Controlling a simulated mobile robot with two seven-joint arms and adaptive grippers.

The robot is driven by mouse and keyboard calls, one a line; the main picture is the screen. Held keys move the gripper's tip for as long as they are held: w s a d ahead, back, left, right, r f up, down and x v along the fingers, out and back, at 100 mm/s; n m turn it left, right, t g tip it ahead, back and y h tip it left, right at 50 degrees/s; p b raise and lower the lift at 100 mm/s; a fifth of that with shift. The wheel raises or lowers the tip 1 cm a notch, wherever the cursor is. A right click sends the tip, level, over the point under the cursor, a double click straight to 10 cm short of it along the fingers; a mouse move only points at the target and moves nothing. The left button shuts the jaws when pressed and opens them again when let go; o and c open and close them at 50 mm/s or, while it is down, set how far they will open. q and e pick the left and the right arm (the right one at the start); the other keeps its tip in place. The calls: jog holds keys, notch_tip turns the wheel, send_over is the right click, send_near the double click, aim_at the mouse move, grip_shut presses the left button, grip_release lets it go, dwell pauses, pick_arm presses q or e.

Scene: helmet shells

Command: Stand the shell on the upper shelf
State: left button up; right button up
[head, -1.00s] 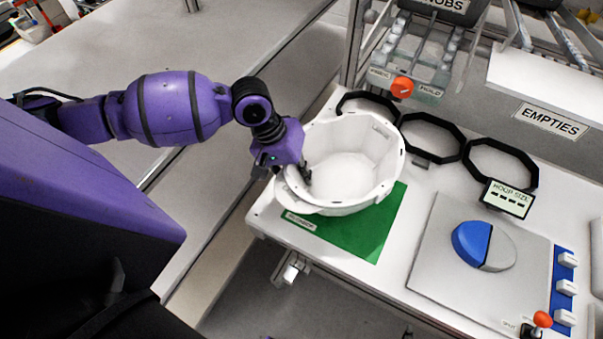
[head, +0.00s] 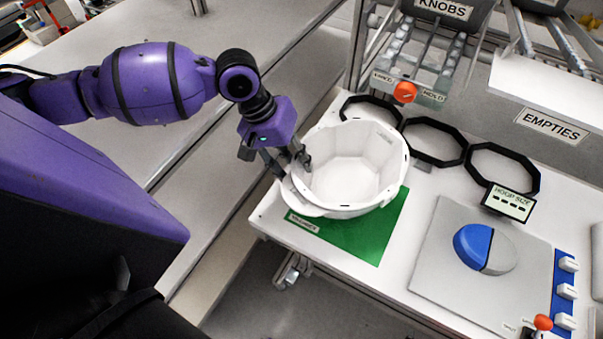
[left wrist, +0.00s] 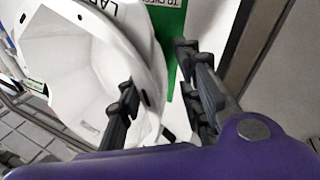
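The white helmet shell (head: 350,177) rests open side up on the green mat (head: 372,235) in the head view. It also fills the left part of the left wrist view (left wrist: 70,75). My left gripper (head: 287,160) is at the shell's left rim. Its fingers (left wrist: 160,92) are spread, one inside the shell and one outside, with the rim between them. A gap shows between the outer finger and the wall, so the gripper is not closed on it. My right gripper is not in view. Which surface is the upper shelf cannot be told for sure.
Black hoops (head: 433,142) lie behind the shell. A grey plate with a blue-and-grey disc (head: 484,248) and a small display (head: 508,201) are to the right. A white shelf edge (head: 550,82) above the EMPTIES label (head: 552,125) overhangs at upper right.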

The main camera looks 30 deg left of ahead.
pick_arm(q)
jog(key=v, duration=0.5)
jog(key=shift+a+r, duration=0.1)
jog(key=shift+r, duration=0.25)
jog(key=shift+s, duration=0.15)
